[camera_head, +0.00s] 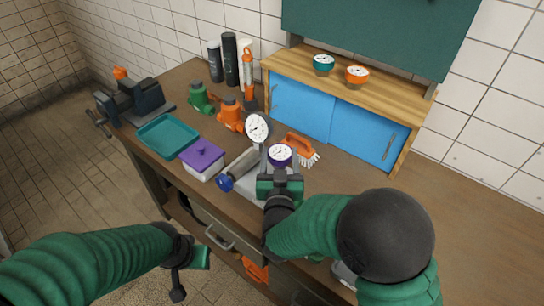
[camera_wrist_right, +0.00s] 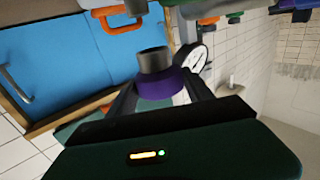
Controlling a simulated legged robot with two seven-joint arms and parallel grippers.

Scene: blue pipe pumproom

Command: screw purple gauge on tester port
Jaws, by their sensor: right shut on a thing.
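The purple gauge (camera_head: 279,154) has a white dial, which faces up in the head view. My right gripper (camera_head: 279,172) is shut on it. In the wrist view, the purple gauge (camera_wrist_right: 158,83) sits between the fingers, with a grey cylindrical stem sticking out. The tester (camera_head: 243,165) has a grey cylinder, a blue knob and a white-faced gauge (camera_head: 257,127), left of the held gauge. Its port cannot be made out, and I cannot tell if the stem touches it. My left gripper (camera_head: 190,265) is off the bench front, its jaws unclear.
An orange brush (camera_head: 301,149) lies right behind the held gauge. A purple-lidded box (camera_head: 202,158) and a teal tray (camera_head: 168,135) stand to the left. Teal (camera_head: 323,65) and orange (camera_head: 357,76) gauges sit on the blue-doored cabinet (camera_head: 300,108). The bench's right side is clear.

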